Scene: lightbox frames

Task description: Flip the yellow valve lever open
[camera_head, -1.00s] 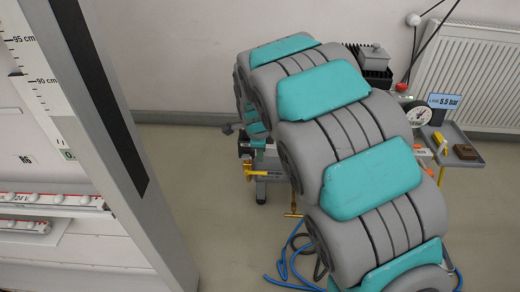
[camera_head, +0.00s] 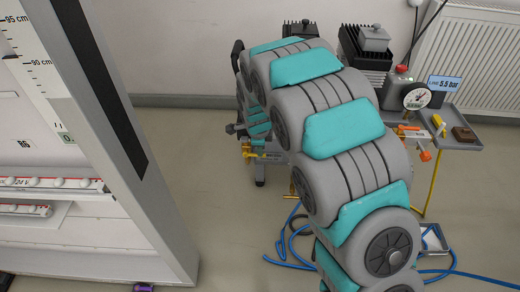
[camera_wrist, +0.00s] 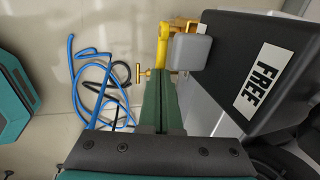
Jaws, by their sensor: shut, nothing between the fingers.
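The yellow valve lever (camera_wrist: 163,46) shows in the wrist view just beyond my fingertips. It runs up from them towards yellow fittings beside a grey block. My gripper (camera_wrist: 160,76) is shut and empty, its green fingers pointing at the lower end of the lever. I cannot tell whether they touch it. A brass T-shaped handle (camera_wrist: 141,73) sits just left of the fingertips. In the head view, yellow fittings (camera_head: 248,150) show low at the left side of my arm, which hides much of the machine behind it.
Blue hose (camera_head: 285,248) lies coiled on the floor. A pressure gauge (camera_head: 416,98) and a side tray (camera_head: 462,140) with small items stand at right. A black box labelled FREE (camera_wrist: 255,75) is close to the right of my fingers. A tall cabinet post (camera_head: 125,150) stands left; floor between is clear.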

